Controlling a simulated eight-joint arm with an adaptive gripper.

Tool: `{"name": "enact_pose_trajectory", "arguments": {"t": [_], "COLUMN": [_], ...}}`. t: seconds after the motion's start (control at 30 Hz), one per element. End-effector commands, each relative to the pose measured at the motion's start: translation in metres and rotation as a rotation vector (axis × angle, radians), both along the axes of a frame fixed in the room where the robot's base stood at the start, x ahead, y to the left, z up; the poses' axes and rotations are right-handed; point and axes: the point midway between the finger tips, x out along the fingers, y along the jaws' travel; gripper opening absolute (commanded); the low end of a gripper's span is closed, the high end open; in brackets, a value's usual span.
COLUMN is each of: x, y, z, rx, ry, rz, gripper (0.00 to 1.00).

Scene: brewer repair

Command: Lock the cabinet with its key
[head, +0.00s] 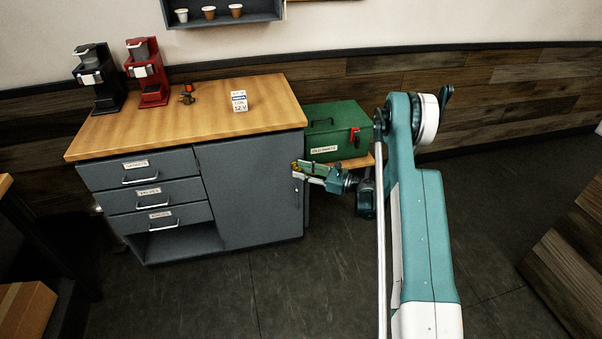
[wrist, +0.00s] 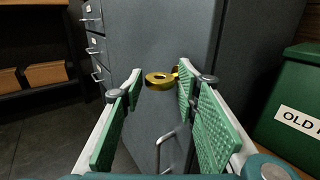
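The grey cabinet (head: 240,188) stands under the wooden counter, with its door closed or nearly so. Its door also fills the middle of the wrist view (wrist: 165,40). A gold key (wrist: 160,78) shows in front of the door, above the door handle (wrist: 165,153). The key's bow is between my fingertips, nearer the right pad; its far end is partly hidden, so I cannot tell whether it sits in a lock. My gripper (wrist: 158,85) is open, with clear room between the left pad and the key. In the head view my gripper (head: 306,172) is close to the door's right edge.
A green toolbox (head: 335,128) labelled old parts stands on a low wooden surface right of the cabinet, close to my arm. Labelled drawers (head: 145,168) are at the cabinet's left. Coffee machines (head: 148,75) stand on the counter (head: 190,110). The floor in front is clear.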

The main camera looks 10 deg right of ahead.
Motion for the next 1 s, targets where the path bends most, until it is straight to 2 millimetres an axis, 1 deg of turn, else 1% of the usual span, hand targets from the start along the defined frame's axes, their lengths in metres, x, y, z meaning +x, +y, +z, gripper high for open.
{"name": "enact_pose_trajectory", "arguments": {"t": [0.33, 0.37, 0.4, 0.5, 0.77, 1.0], "x": [0.0016, 0.0016, 0.0016, 0.0015, 0.0015, 0.0013], "y": [0.0023, 0.0023, 0.0023, 0.0022, 0.0021, 0.0024], "z": [0.0003, 0.0003, 0.0003, 0.0003, 0.0008, 0.0034], "rx": [0.000, 0.000, 0.000, 0.000, -0.009, -0.069], "ry": [0.000, 0.000, 0.000, 0.000, 0.000, 0.001], "rz": [0.000, 0.000, 0.000, 0.000, 0.000, 0.000], "gripper": [0.32, 0.29, 0.24, 0.13, 0.13, 0.13]}}
